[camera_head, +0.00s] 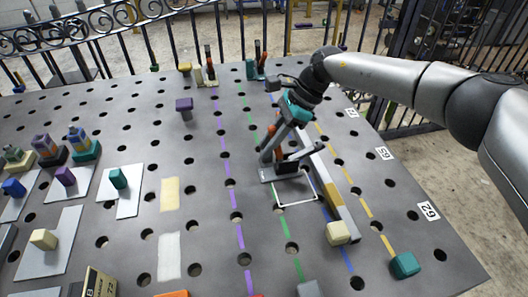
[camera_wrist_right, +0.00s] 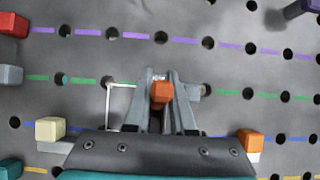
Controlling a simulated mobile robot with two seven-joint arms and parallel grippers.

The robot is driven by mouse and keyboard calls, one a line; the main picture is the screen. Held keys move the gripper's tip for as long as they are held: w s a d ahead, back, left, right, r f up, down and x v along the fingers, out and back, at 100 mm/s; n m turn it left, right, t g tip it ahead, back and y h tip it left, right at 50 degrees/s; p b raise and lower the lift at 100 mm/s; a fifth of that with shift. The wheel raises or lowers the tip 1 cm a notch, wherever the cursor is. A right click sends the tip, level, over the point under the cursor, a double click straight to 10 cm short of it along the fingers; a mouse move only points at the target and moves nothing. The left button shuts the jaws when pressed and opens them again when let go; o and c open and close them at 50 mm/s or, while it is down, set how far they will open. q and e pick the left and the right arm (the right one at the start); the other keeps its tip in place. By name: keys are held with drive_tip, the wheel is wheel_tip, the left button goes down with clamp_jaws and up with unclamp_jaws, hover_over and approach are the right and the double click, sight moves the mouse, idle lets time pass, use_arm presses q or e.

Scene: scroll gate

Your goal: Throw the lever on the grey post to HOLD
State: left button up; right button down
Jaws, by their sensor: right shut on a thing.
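My right gripper (camera_head: 272,148) reaches down at the middle right of the table in the head view. In the right wrist view its two fingers (camera_wrist_right: 162,100) are closed around an orange knob (camera_wrist_right: 162,91). The orange part also shows between the fingers in the head view (camera_head: 277,134). Below it is a grey base (camera_head: 268,175) with a dark block (camera_head: 288,167) on it. The fingers hide most of the post and lever, so the lever's angle and any HOLD marking cannot be read. My left gripper is not in view.
A white outline (camera_head: 298,203) is on the table in front of the base. A purple-topped post (camera_head: 184,106) stands to the left. Several coloured blocks stand farther left.

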drive_tip(key=shift+d+y+b, duration=0.2)
drive_tip(key=shift+y+b, duration=0.1)
drive_tip(key=c, duration=0.8)
unclamp_jaws()
drive_tip(key=shift+o, duration=0.2)
drive_tip(key=shift+r, duration=0.1)
drive_tip(key=v, duration=1.5)
drive_tip(key=shift+w+d+p, duration=0.15)
drive_tip(key=shift+p, duration=0.2)
drive_tip(key=shift+c, duration=0.2)
